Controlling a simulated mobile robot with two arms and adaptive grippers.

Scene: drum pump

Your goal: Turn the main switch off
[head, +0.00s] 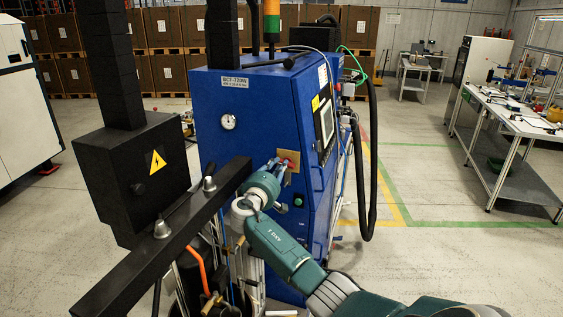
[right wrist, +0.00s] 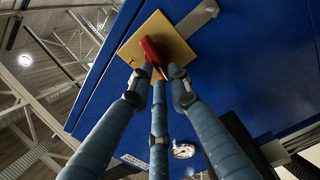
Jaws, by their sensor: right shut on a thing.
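The main switch is a red handle (head: 290,162) on a yellow plate (head: 293,154), on the face of the blue machine cabinet (head: 256,120). In the right wrist view the red handle (right wrist: 151,52) stands out from the yellow plate (right wrist: 176,38) and looks tilted. My right gripper (head: 283,166) is at the switch, with its blue fingers shut on the red handle. In the right wrist view its fingertips (right wrist: 158,75) surround the handle's lower end and partly hide it. My left gripper is not in view.
A dial gauge (head: 228,122) and a green button (head: 299,201) are on the cabinet. A black box (head: 130,175) with a warning sign and a slanted black bar (head: 130,278) stand close on the left. A black hose (head: 373,170) hangs at right. Open floor lies beyond it.

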